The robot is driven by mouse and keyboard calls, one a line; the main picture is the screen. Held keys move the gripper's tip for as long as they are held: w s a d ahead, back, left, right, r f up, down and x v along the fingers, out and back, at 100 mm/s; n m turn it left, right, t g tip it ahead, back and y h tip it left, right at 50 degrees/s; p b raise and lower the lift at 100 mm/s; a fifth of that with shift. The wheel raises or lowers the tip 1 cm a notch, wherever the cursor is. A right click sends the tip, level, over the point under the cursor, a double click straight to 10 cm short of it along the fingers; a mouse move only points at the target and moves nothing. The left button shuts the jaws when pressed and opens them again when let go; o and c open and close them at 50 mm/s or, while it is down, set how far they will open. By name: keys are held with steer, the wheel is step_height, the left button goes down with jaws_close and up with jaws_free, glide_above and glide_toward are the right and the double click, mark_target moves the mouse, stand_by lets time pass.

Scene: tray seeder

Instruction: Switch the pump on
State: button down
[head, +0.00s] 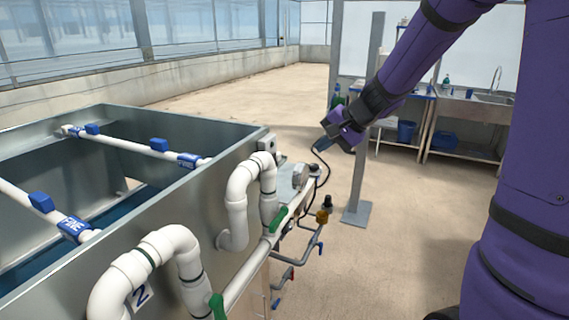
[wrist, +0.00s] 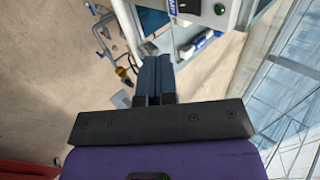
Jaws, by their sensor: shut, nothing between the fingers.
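My gripper (head: 322,148) is purple and black with dark blue fingers. In the wrist view the fingers (wrist: 156,62) are together and hold nothing. Beyond their tips, at the top of the wrist view, is a pale box (wrist: 232,18) with a round green button (wrist: 219,9), a dark part beside it and a blue label. It is cut off by the frame edge. I cannot tell for certain which part is the pump switch. The gripper appears apart from the box.
White pipes (head: 240,195) with green-handled valves (head: 278,220) run along the tank's side. A sink bench (head: 470,108) is farther back. Floor at right is open.

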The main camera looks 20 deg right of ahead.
steer(key=shift+a+f, duration=0.1)
steer(key=w+a+r+x, duration=0.1)
steer(key=r+x, duration=0.1)
steer(key=x, duration=1.1)
steer(key=shift+w, duration=0.25)
steer(key=shift+a, duration=0.25)
steer(key=shift+w+a, duration=0.1)
steer(key=shift+w, duration=0.05)
